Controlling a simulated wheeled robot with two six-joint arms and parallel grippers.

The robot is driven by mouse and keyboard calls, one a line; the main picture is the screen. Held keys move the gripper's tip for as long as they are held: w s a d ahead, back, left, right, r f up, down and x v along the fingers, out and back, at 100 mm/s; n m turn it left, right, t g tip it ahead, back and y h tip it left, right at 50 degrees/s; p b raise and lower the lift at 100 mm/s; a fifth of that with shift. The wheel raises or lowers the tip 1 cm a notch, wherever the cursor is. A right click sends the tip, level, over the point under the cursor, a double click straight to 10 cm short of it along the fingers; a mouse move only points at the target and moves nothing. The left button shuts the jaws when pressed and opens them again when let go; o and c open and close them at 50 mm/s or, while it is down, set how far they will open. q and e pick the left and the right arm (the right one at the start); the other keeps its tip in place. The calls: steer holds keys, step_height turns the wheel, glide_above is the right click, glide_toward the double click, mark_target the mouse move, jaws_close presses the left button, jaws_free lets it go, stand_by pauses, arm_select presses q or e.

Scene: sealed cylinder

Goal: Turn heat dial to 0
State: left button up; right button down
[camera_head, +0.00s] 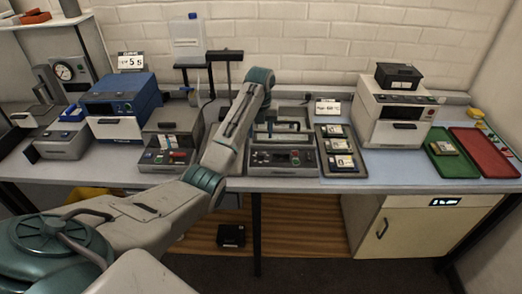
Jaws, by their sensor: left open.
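My left arm rises from the lower left and bends over the bench. Its wrist is above a grey machine (282,143) at the middle of the bench. My left gripper (270,122) is open at the end of this arm, small and partly hidden by the wrist, over or in front of that machine. I cannot tell if it touches anything. The machine's front panel (262,159) carries a red button and small dark controls. I cannot make out which control is the heat dial, or its setting. My right gripper is not in view.
Left of my arm stand a grey machine with coloured buttons (166,158) and a blue-topped unit (119,100). Right are a dark rack of cards (341,153), a white unit (393,112), and green (455,169) and red (490,155) trays. The blue mat's front is clear.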

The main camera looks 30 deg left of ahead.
mark_target(260, 153)
arm_select(q)
step_height(260, 153, down, 8)
steer(key=p, duration=0.3)
steer(key=shift+f, duration=0.65)
steer(key=shift+c, duration=0.4)
steer(key=c, duration=0.9)
